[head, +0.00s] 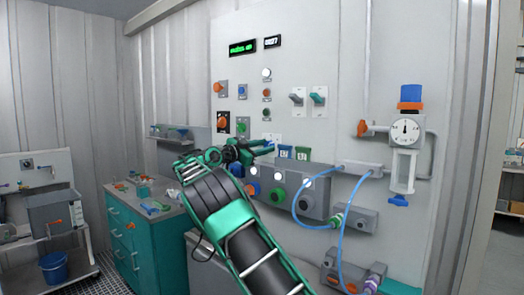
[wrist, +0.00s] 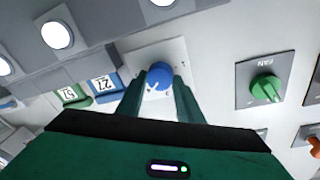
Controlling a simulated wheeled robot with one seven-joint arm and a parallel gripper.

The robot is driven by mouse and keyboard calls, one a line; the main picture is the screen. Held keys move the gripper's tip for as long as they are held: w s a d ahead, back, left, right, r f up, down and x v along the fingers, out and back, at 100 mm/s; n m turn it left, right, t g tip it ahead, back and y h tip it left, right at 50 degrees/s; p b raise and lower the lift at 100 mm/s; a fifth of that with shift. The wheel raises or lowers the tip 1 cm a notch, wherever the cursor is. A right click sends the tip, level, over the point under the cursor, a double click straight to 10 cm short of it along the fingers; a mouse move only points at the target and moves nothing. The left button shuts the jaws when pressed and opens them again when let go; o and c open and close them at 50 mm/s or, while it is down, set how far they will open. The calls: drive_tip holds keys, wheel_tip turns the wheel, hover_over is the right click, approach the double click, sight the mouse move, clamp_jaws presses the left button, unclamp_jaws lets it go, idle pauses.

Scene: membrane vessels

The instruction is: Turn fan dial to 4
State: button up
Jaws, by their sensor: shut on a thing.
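A blue dial (wrist: 159,76) sits on a white square plate (wrist: 134,58) on the wall panel. My gripper (wrist: 160,88) is shut on this blue dial, one green finger on each side of it. A small white pointer mark shows on the dial, but I cannot read a number. A green knob (wrist: 265,88) on a grey plate lettered FAN is to the right in the wrist view, apart from my gripper. In the head view my gripper (head: 267,147) reaches the panel just below the white plate (head: 272,136); the blue dial is not clear there.
A grey box (head: 308,197) with round buttons projects below the gripper. Blue hoses (head: 343,235) hang at right. A teal cabinet (head: 150,250) stands at left.

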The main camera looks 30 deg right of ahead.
drive_tip(key=shift+w+f, duration=0.15)
drive_tip(key=shift+f, duration=0.1)
drive_tip(key=o, duration=0.9)
drive_tip(key=shift+o, duration=0.8)
drive_tip(key=shift+r, duration=0.1)
drive_tip(key=v, duration=1)
drive_tip(key=shift+a, duration=0.45)
